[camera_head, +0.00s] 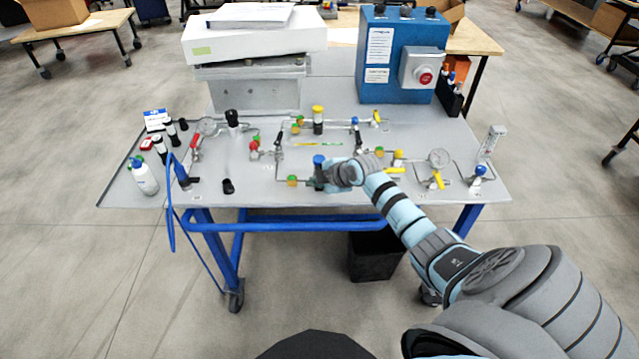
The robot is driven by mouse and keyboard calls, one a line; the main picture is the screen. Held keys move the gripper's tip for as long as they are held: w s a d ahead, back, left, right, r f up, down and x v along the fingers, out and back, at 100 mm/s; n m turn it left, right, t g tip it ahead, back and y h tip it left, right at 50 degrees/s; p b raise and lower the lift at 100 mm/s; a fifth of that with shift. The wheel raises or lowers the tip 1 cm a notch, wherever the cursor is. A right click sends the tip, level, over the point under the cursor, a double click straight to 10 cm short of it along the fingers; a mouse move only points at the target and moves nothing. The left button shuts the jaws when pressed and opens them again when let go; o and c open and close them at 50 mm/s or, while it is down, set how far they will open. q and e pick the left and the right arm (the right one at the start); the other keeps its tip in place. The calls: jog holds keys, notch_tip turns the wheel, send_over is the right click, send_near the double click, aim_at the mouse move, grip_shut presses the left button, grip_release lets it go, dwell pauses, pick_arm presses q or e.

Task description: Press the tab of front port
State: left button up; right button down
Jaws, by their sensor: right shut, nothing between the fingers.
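My right arm reaches in from the lower right over the blue-legged table. My right gripper (327,178) is shut and empty at the middle of the table's front edge. It is right beside a black upright fitting with a blue top (319,161), which seems to be the front port. The gripper partly covers this fitting, so I cannot tell whether they touch. The tab itself is too small to make out. A similar black fitting with a yellow top (318,113) stands behind it. My left gripper is not in view.
Pipes and valves with a left gauge (207,126) and a right gauge (438,158) cover the tabletop. A blue box with a red button (392,60) and a white analyser unit (250,42) stand behind. A white bottle (144,177) is at left. A black bin (375,257) sits below.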

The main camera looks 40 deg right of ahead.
aim_at(316, 165)
jog(key=shift+r, duration=0.3)
notch_tip(316, 165, up, 5)
jog(key=p, duration=0.4)
jog(key=shift+p, duration=0.35)
jog(key=shift+s+f, duration=0.1)
